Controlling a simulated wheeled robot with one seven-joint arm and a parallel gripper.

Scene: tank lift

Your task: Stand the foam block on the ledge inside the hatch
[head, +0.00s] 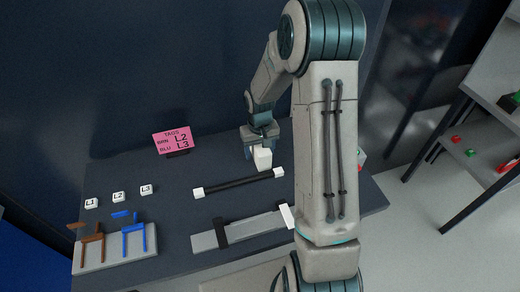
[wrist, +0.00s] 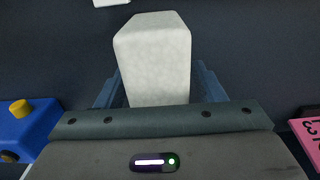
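The foam block (head: 263,159) is a pale, off-white block under my gripper (head: 262,136) at the back of the dark table. In the wrist view the foam block (wrist: 153,62) fills the space between the blue fingers of my gripper (wrist: 157,88), one on each side. The gripper looks shut on it. I cannot tell whether the block touches the table. I cannot make out the hatch or its ledge in either view; my arm hides part of the table's right side.
A black bar with white ends (head: 238,184) lies just in front of the block. A grey strip (head: 255,226) lies nearer. A pink sign (head: 173,141), white tags (head: 118,197) and a rack with brown and blue pieces (head: 117,251) are left. A shelf (head: 492,90) stands right.

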